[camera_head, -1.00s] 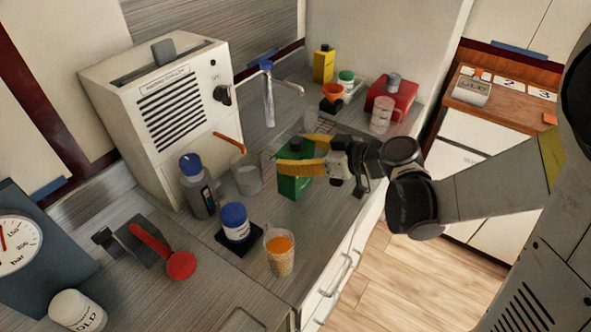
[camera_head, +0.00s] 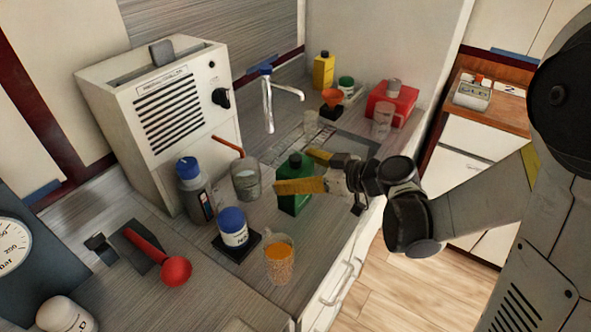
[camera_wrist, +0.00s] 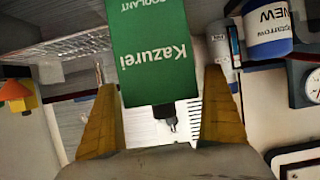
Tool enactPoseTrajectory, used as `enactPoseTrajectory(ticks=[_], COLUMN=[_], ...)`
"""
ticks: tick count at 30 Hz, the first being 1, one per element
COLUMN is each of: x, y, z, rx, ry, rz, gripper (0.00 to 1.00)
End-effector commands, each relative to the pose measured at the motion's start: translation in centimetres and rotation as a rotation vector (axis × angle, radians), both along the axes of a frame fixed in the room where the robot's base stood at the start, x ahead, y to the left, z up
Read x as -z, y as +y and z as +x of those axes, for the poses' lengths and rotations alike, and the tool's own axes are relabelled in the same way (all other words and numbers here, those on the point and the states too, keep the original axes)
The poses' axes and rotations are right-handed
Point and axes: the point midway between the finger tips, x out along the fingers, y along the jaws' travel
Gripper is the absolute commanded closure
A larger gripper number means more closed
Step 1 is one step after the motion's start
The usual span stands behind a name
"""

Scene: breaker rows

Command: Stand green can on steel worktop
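My gripper (camera_head: 298,170) comes in level from the right. Its two yellow fingers lie on either side of the can, the near one crossing in front of it. In the wrist view the fingers (camera_wrist: 160,85) look open, with a thin gap at the right of the can; contact at the left is unclear.
Close left of the can stand a glass beaker (camera_head: 246,182) and a blue-capped jar (camera_head: 233,228); a beaker with orange contents (camera_head: 279,262) is nearer. A tap (camera_head: 268,100), a red box (camera_head: 392,102) and a yellow bottle (camera_head: 324,70) are behind.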

Motion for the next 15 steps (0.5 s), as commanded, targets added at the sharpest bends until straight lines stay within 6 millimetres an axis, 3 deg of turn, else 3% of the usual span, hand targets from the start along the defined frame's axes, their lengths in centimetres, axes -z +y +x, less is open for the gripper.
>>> enactPoseTrajectory(ticks=[6, 15], x=[-0.5, -3.0], y=[-0.1, -4.6], z=[0.0, -3.4], rx=[0.000, 0.007], ry=[0.000, 0.000], rz=[0.000, 0.000], gripper=[0.01, 0.01])
